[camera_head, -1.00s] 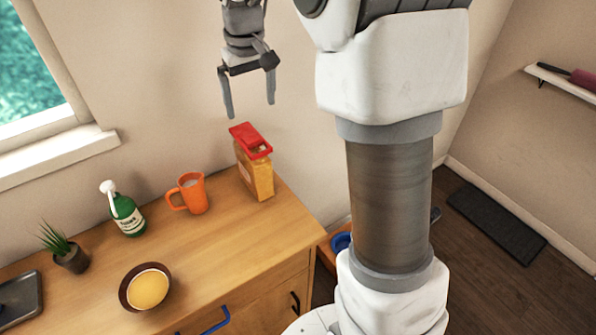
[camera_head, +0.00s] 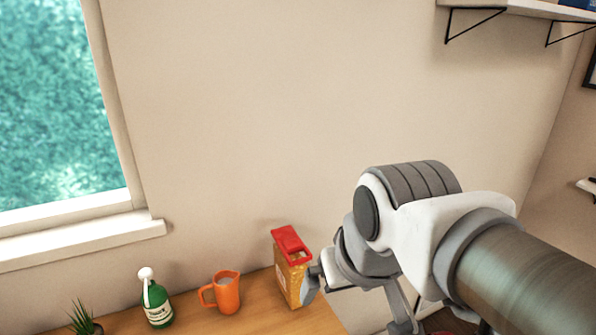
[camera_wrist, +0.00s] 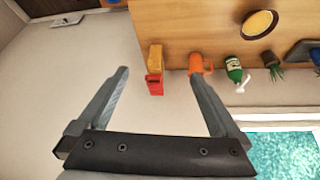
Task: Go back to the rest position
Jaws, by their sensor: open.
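My gripper (camera_wrist: 159,75) is open and empty in the wrist view, its two fingers spread wide. A yellow-orange carton with a red top (camera_wrist: 155,70) shows between the fingers in the picture but lies beyond them. In the head view my arm is bent at the lower right. Part of the gripper shows just right of the carton (camera_head: 291,268), mostly hidden behind my arm links. The head view does not show whether it touches the carton.
The wooden counter (camera_head: 262,318) also holds an orange mug (camera_head: 227,293), a green bottle (camera_head: 156,303) and a potted plant (camera_head: 84,321). A yellow bowl (camera_wrist: 259,24) shows in the wrist view. A wall shelf (camera_head: 515,9) is at the upper right; the wall between is bare.

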